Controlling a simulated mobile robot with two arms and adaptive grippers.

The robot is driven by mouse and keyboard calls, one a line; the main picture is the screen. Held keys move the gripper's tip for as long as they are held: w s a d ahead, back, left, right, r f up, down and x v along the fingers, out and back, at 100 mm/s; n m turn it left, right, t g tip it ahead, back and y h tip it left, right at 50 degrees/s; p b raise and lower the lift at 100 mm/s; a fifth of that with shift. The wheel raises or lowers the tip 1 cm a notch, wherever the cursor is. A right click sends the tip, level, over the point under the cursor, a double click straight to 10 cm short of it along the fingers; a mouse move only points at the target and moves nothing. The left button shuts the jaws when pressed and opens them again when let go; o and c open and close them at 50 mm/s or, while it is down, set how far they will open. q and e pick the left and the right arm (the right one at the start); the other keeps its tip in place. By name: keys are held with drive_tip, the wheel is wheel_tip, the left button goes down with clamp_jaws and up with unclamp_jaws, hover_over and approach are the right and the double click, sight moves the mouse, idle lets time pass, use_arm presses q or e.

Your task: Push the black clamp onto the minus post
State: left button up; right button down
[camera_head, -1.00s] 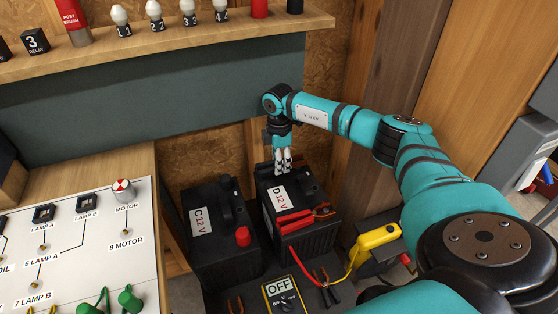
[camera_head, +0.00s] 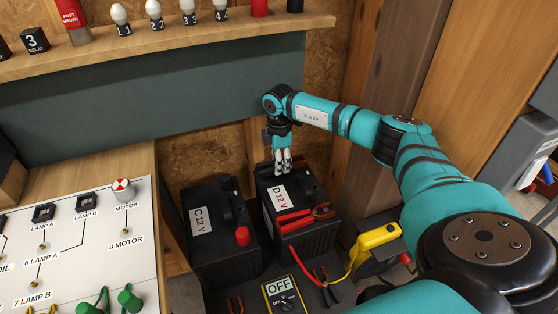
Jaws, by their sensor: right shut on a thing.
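My right gripper (camera_head: 283,163) points straight down at the back of the black battery D (camera_head: 312,241), which is labelled "D 12 V". Its pale fingers are shut on the black clamp, which is hard to make out against the dark battery top. The minus post is hidden from this angle, so I cannot tell whether clamp and post touch. A red clamp (camera_head: 295,221) with copper-coloured jaws lies across the front of battery D's top. My left gripper is not in view.
Battery C (camera_head: 215,255) with a red cap (camera_head: 243,236) stands close on the left. A meter reading "OFF" (camera_head: 283,294) and a yellow tool (camera_head: 377,238) are in front. A lamp test panel (camera_head: 85,245) lies left; a wooden shelf (camera_head: 200,33) runs behind.

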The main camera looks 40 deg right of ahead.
drive_tip(key=shift+f+b, duration=0.3)
drive_tip(key=shift+f, duration=0.4)
drive_tip(key=c, duration=0.7)
unclamp_jaws()
drive_tip(key=shift+o, duration=0.2)
